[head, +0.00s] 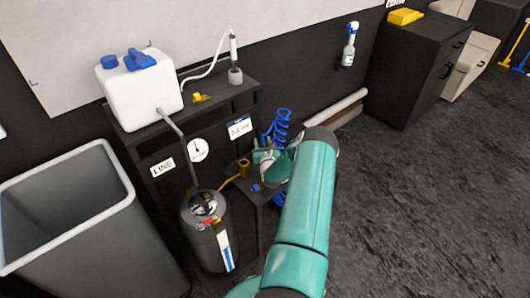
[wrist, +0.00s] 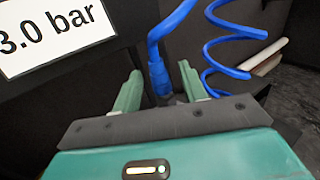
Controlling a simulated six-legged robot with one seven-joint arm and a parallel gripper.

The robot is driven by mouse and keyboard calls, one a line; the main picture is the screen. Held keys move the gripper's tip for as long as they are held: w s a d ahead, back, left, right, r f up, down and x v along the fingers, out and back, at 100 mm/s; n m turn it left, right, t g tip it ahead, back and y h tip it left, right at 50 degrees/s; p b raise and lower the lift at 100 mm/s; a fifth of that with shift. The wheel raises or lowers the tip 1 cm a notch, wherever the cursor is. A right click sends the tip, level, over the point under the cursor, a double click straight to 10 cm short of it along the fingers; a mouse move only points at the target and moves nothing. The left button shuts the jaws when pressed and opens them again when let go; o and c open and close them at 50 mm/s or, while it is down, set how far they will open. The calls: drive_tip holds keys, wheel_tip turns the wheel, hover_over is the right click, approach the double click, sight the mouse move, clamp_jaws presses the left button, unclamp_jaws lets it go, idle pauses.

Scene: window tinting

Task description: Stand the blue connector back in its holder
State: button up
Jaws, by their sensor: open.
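My gripper (wrist: 160,84) is open, with one green finger on each side of the blue connector (wrist: 159,77). The connector is roughly upright on the end of a blue hose, with visible gaps to both fingers. Its lower end is hidden behind my gripper's body. A dark piece shows beside its foot, and I cannot tell whether this is the holder or whether the connector sits in it. In the head view my gripper (head: 264,156) is over a small dark shelf (head: 265,200), in front of the blue coiled hose (head: 277,127). My arm hides much of that spot.
A "3.0 bar" sign (wrist: 55,32) is close on the left in the wrist view. A brass cup (head: 244,168), a black tank (head: 211,232) and a grey bin (head: 75,225) stand left of my arm. A white roll (head: 345,108) lies behind. The floor at right is clear.

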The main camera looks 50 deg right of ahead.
drive_tip(key=v, duration=1.1)
drive_tip(key=shift+s+a, duration=0.1)
drive_tip(key=shift+s, duration=0.05)
